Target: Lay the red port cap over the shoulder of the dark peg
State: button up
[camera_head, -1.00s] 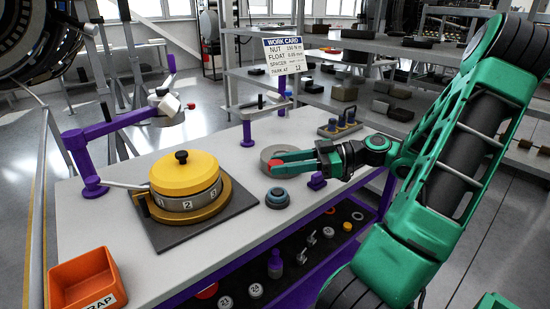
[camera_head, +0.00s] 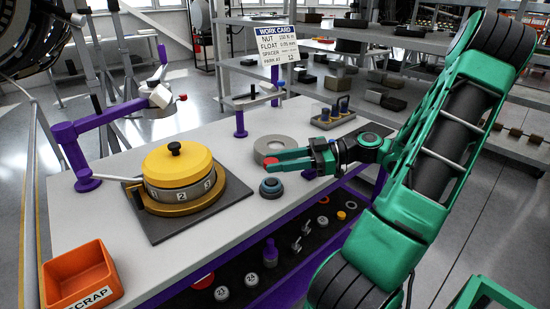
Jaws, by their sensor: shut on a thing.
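My gripper (camera_head: 275,161) is shut on the red port cap (camera_head: 270,160), a small red piece at the tips of its green fingers. The gripper reaches in level from the right, above the bench, and overlaps the grey ring (camera_head: 260,150) in the picture. The fingers hide part of the cap and ring. Short dark pegs (camera_head: 343,105) stand upright in a small tray (camera_head: 320,122) behind the gripper, towards the bench's far right corner. I cannot tell which is the task's dark peg, nor make out its shoulder. The cap is apart from these pegs.
A dark round piece with a blue top (camera_head: 271,187) stands in front of the gripper. A yellow-topped drum (camera_head: 178,165) sits on a dark mat, with a purple arm (camera_head: 110,123) behind it. An orange scrap bin (camera_head: 80,272) is front left. Small parts fill the lower shelf.

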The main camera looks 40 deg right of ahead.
aim_at(278, 182)
jog(key=shift+f, duration=2.25)
jog(key=shift+s+f, duration=0.1)
jog(key=shift+f, duration=0.05)
jog(key=o, duration=1.1)
jog(key=shift+d, duration=0.1)
jog(key=v, duration=1)
jog(key=shift+s+d, duration=0.15)
jog(key=shift+d, duration=0.1)
